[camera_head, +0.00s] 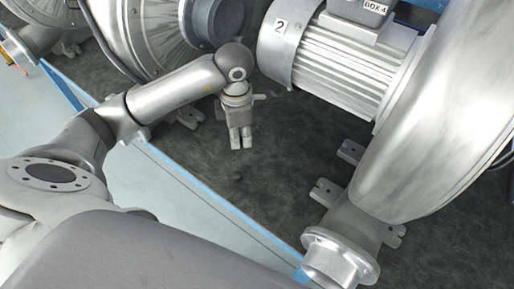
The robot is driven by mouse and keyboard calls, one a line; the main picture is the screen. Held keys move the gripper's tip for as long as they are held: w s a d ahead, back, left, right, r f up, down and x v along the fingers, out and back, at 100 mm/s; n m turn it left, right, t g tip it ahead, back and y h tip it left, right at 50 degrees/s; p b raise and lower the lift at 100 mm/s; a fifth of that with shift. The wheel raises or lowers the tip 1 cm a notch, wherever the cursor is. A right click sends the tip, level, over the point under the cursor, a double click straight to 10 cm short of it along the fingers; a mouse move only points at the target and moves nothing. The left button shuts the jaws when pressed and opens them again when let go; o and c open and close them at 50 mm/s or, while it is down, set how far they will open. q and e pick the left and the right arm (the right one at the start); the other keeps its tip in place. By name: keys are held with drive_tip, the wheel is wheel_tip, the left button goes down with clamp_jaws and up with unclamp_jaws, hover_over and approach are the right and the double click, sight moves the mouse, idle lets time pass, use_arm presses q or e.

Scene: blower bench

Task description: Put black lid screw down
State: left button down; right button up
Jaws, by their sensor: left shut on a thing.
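My left gripper (240,146) reaches in from the left and points down over the dark bench top (215,185). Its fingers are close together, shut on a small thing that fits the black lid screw. The screw itself cannot be made out against the fingers and the dark surface. A small dark spot shows on the bench just below the fingertips; I cannot tell whether it is a shadow. My right gripper is not in view.
A ribbed motor (335,62) marked 2 with a large blower housing (435,130) stands to the right. Another blower (150,35) stands behind the arm. A flanged pipe (342,255) and metal feet lie at front right. The bench's blue edge (225,208) runs diagonally; bare bench lies around the gripper.

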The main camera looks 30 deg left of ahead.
use_arm(q)
drive_tip(key=d+f, duration=0.1)
drive_tip(key=w+d+f, duration=0.1)
drive_tip(key=f, duration=0.1)
drive_tip(key=w+d+f, duration=0.1)
drive_tip(key=f, duration=0.1)
drive_tip(key=shift+w+p, duration=0.2)
drive_tip(key=shift+p, duration=0.15)
drive_tip(key=f, duration=0.1)
drive_tip(key=f+p, duration=0.1)
drive_tip(key=f, duration=0.1)
drive_tip(key=shift+w+d+f, duration=0.1)
drive_tip(key=shift+d+f, duration=0.05)
drive_tip(key=shift+d, duration=0.05)
drive_tip(key=shift+f, duration=0.15)
drive_tip(key=shift+f, duration=0.1)
drive_tip(key=shift+f+b, duration=0.3)
drive_tip(key=shift+b, duration=0.05)
drive_tip(key=c, duration=1.3)
unclamp_jaws()
drive_tip(key=shift+r, duration=0.1)
drive_tip(key=shift+c, duration=0.2)
